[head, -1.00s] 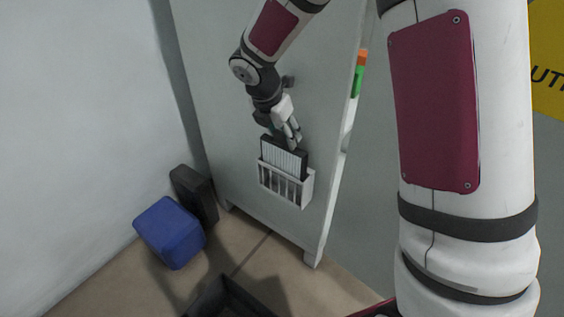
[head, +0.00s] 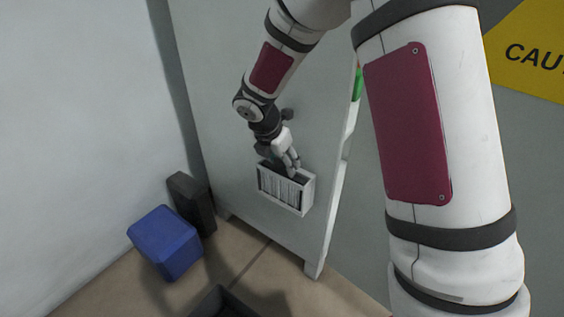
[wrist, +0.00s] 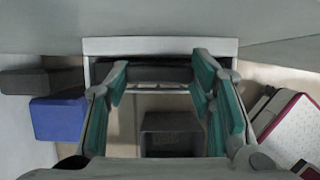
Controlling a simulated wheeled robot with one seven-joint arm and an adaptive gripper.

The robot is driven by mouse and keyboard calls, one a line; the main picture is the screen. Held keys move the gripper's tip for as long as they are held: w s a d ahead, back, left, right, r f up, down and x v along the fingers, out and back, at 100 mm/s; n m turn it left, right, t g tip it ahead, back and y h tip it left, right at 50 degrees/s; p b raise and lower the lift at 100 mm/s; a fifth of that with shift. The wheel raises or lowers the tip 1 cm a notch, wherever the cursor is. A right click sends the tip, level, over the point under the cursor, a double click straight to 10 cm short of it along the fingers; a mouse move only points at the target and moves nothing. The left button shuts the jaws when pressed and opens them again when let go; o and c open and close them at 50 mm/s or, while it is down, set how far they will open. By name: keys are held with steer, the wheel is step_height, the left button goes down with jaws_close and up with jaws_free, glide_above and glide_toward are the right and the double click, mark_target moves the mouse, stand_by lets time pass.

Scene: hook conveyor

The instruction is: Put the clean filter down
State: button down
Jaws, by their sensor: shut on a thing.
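The clean filter is a pale pleated panel with a dark top edge (head: 268,165). It sits low inside a white slotted holder (head: 308,199) fixed to the grey panel, and its pleats show between the front bars. My gripper (head: 291,168) points down at the holder's top and is shut on the filter's upper part. In the wrist view, the fingers with teal pads (wrist: 162,82) reach to either side of the dark filter edge (wrist: 158,73), just inside the holder's white rim (wrist: 160,46). The fingers hide part of the filter's top.
A blue box (head: 165,243) and a dark box (head: 192,204) stand on the floor at the left, by the wall. A dark open bin (head: 220,303) is at the bottom. A yellow caution sign (head: 530,45) is at upper right. The floor between boxes and panel is clear.

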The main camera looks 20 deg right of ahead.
steer(key=shift+f, duration=0.15)
steer(key=c, duration=0.7)
jaws_free()
steer(key=shift+c, duration=0.2)
steer(key=p+v, duration=0.5)
steer(key=v, duration=0.7)
steer(key=shift+r, duration=0.2)
steer(key=shift+d, duration=0.1)
